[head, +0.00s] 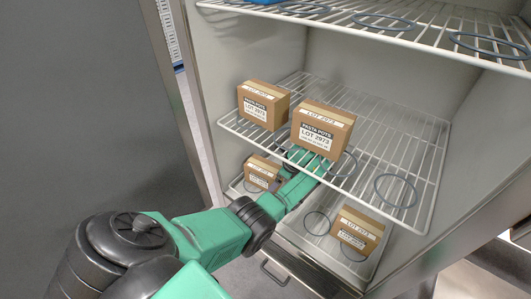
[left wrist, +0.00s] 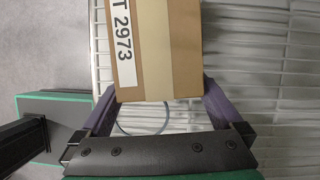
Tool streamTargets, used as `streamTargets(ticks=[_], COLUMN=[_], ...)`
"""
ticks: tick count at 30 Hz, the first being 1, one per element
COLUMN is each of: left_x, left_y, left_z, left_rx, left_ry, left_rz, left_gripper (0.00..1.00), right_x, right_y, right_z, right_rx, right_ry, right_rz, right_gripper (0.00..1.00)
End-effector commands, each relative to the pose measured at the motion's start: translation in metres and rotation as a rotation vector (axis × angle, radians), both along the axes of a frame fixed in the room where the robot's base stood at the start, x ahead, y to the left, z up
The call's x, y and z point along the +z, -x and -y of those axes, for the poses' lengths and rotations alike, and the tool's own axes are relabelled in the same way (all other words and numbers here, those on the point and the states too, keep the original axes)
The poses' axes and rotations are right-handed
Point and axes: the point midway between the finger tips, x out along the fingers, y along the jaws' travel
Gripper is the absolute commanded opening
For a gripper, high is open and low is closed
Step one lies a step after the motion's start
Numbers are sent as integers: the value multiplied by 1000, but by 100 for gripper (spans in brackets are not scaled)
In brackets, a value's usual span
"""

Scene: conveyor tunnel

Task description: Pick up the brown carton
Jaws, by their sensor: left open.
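Several brown cartons look alike. One carton (head: 322,130), labelled LOT 2973, is at the front of the middle wire shelf (head: 405,205); in the left wrist view a carton (left wrist: 158,50) with the same number shows between my fingers. My left gripper (left wrist: 160,98) is open, with one purple finger at each side of that carton's near end; I cannot tell whether they touch it. In the head view my left gripper (head: 311,160) is partly hidden by the carton. A second carton (head: 263,106) stands to its left on the same shelf. My right gripper is not in view.
Two more cartons, a left one (head: 262,172) and a right one (head: 358,230), are on the lower level. Blue rings (head: 395,190) lie on the shelves. An upper wire shelf (head: 400,38) hangs above. Cabinet walls (head: 480,125) close in the right side.

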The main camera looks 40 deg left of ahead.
Motion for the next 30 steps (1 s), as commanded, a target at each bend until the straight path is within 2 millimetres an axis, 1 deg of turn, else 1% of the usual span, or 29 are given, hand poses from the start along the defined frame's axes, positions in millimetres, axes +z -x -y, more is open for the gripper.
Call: streamTargets(ticks=[1, 8, 13, 14, 15, 26, 27, 29, 30], left_x=[0, -1, -1, -10, -13, -12, -13, -13, -13], left_y=[1, 5, 10, 10, 10, 10, 10, 10, 10], left_z=[-11, -39, -74, -74, -74, -75, -75, -75, -75], left_rx=[1, 2, 2, -1, -1, -1, -1, -1, -1], left_ry=[-1, 0, -1, 1, 1, 1, 1, 1, 1], left_rz=[-1, -1, 0, -3, -3, 0, 0, 0, 0], left_gripper=[100, 100, 100, 100, 100, 100, 96, 73, 58], right_x=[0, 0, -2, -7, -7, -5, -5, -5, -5], right_y=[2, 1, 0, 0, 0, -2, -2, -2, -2], right_z=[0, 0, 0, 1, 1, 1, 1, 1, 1], right_rx=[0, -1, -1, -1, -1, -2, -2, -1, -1], right_ry=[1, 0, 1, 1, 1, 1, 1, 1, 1], right_rz=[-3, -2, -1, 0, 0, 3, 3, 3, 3], right_gripper=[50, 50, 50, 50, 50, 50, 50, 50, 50])
